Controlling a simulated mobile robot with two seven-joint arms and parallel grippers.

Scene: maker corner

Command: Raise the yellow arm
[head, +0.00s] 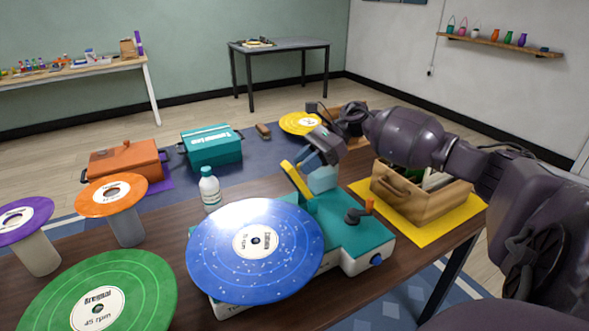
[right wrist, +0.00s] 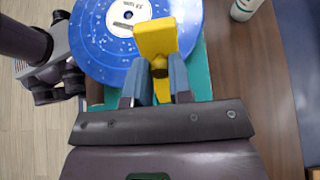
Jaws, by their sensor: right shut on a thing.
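The yellow arm (head: 296,181) belongs to a teal and white record player (head: 358,236). It slants at the right edge of a large blue record (head: 215,255) lying on the player. In the right wrist view, the broad end of the yellow arm (right wrist: 156,38) overlaps the record's edge. My right gripper (right wrist: 161,90) is shut on the yellow arm, its blue-grey fingers on either side of the narrow part. In the head view, my right gripper (head: 310,165) comes in from behind and right, partly hiding the grip.
A dark crank (head: 353,216) with an orange knob stands on the player. A white bottle (head: 210,190) is close behind the record. Green (head: 140,290), orange and purple records are at left. A wooden crate (head: 400,198) stands right, on a yellow mat (head: 460,219).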

